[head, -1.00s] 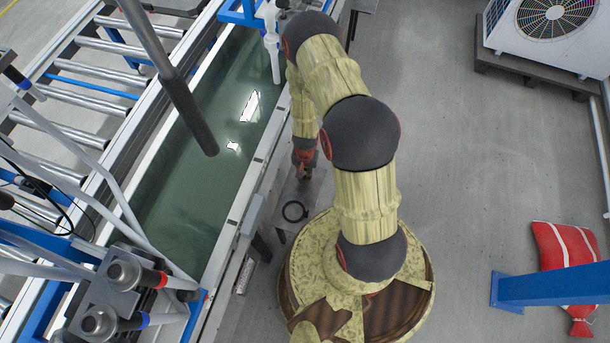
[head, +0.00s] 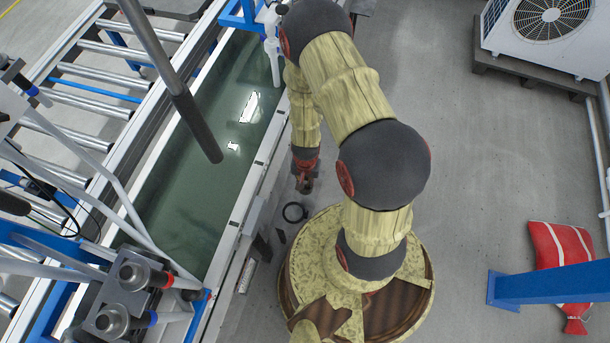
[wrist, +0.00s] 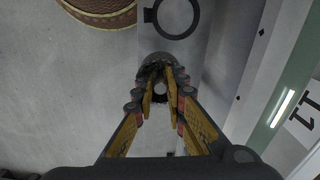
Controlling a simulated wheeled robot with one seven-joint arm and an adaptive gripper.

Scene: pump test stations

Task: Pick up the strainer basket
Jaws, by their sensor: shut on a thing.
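My gripper (wrist: 160,95) is in the middle of the wrist view, its two yellow-and-dark fingers closed together at the tips. A small dark grey rounded piece (wrist: 157,62) shows at and just beyond the fingertips; I take it to be the strainer basket, held between them. Most of it is hidden by the fingers, so its mesh and full shape cannot be made out. In the head view my gripper (head: 304,184) hangs pointing down beside the tank, just above a black ring in the picture; the held piece is too small to tell there.
The black ring (head: 295,212) lies on a narrow grey ledge and also shows in the wrist view (wrist: 176,18). The water tank (head: 214,170) runs along the left. A pump fixture (head: 130,290) stands lower left. Open floor (head: 475,150) lies to the right.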

